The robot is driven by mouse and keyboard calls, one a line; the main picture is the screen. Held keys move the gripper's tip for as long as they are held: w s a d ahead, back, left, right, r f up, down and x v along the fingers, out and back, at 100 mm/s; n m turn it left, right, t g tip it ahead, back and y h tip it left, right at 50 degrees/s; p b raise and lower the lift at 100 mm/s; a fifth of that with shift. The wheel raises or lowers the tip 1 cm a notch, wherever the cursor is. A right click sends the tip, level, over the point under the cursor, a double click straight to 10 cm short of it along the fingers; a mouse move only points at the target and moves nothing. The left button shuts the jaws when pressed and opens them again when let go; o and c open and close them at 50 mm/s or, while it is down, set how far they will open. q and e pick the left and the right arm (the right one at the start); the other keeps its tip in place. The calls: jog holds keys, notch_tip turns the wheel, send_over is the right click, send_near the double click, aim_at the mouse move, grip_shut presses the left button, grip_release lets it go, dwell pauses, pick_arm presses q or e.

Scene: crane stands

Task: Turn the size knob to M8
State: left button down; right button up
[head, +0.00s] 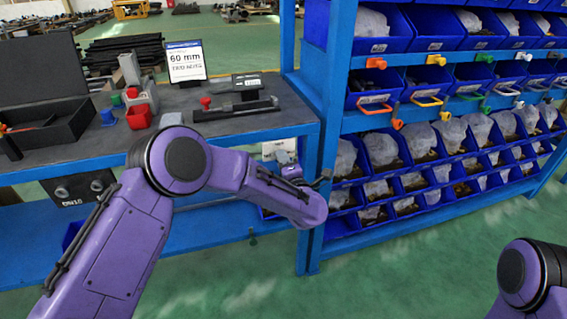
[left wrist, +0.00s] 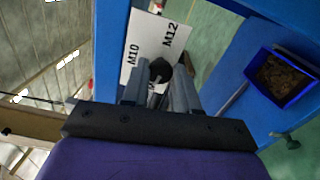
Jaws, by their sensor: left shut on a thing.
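The size knob (left wrist: 160,68) is a dark round knob on a white dial plate (left wrist: 143,42) in the left wrist view. The plate carries the printed marks M10 and M12. No M8 mark shows, and I cannot tell which mark the knob points at. My left gripper (left wrist: 159,88) is shut on the knob, one finger on each side. In the head view my left gripper (head: 306,181) is at the blue post at the bench's right end, and the knob is hidden there. Part of my right arm shows at lower right, but its gripper is out of view.
A blue rack of bins (head: 420,145) with coloured handles stands right of the bench (head: 237,127). Green floor in front is clear.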

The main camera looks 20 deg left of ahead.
pick_arm(q)
jog(key=c, duration=0.9)
grip_release()
jog(key=shift+o, duration=0.2)
jog(key=v, duration=1)
jog(key=shift+s+d, duration=0.2)
jog(key=shift+s, duration=0.05)
